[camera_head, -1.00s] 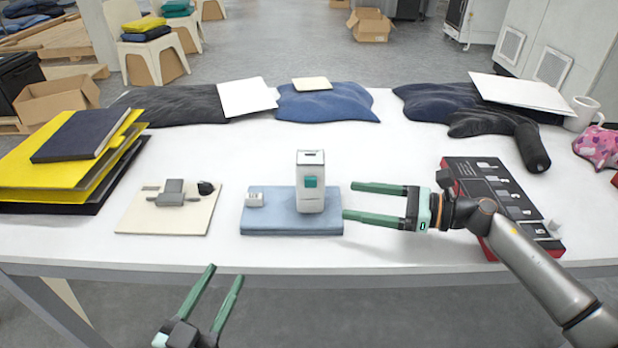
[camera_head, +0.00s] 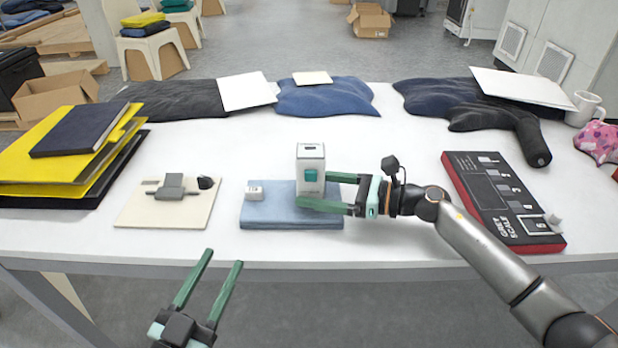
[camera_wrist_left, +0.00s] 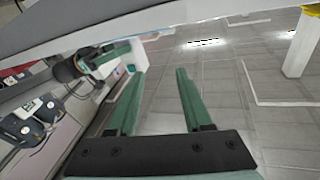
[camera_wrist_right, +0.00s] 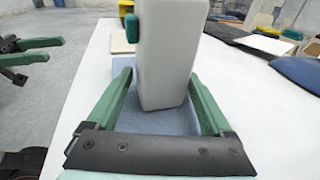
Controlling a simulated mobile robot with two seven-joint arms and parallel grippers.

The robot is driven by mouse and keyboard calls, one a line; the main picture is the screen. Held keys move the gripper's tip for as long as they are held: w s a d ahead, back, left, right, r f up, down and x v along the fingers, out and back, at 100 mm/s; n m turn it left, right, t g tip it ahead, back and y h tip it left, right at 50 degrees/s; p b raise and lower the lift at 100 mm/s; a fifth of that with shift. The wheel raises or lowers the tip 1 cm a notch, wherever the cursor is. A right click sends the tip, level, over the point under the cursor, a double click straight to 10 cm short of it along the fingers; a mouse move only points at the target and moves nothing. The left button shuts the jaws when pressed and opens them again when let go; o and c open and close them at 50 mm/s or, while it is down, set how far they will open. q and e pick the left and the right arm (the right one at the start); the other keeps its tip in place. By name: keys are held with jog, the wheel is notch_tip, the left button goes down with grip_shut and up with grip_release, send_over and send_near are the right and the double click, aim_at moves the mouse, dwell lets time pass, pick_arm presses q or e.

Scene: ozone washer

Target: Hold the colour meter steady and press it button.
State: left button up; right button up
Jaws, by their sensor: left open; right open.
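The colour meter (camera_head: 311,160) is a white upright box with a green button (camera_head: 311,175) on its front face. It stands on a folded blue cloth (camera_head: 270,215) at the middle of the table. My right gripper (camera_head: 312,190) is open, with its fingers reaching from the right to either side of the meter's lower part. In the right wrist view the meter (camera_wrist_right: 168,60) stands between the two open fingers, with its green button (camera_wrist_right: 131,27) to the left. My left gripper (camera_head: 222,258) is open and empty in front of the table's near edge, below the tabletop.
A beige board (camera_head: 140,212) with a grey device is to the left, beside yellow folders (camera_head: 50,172). A grey scale panel (camera_head: 505,200) lies right. Dark cloths lie along the back.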

pick_arm(q)
jog(key=shift+r, duration=0.2)
pick_arm(e)
jog(key=shift+a, duration=0.1)
jog(key=c, duration=0.6)
pick_arm(q)
jog(key=c, duration=0.6)
grip_shut()
pick_arm(e)
jog(key=shift+c, duration=1.1)
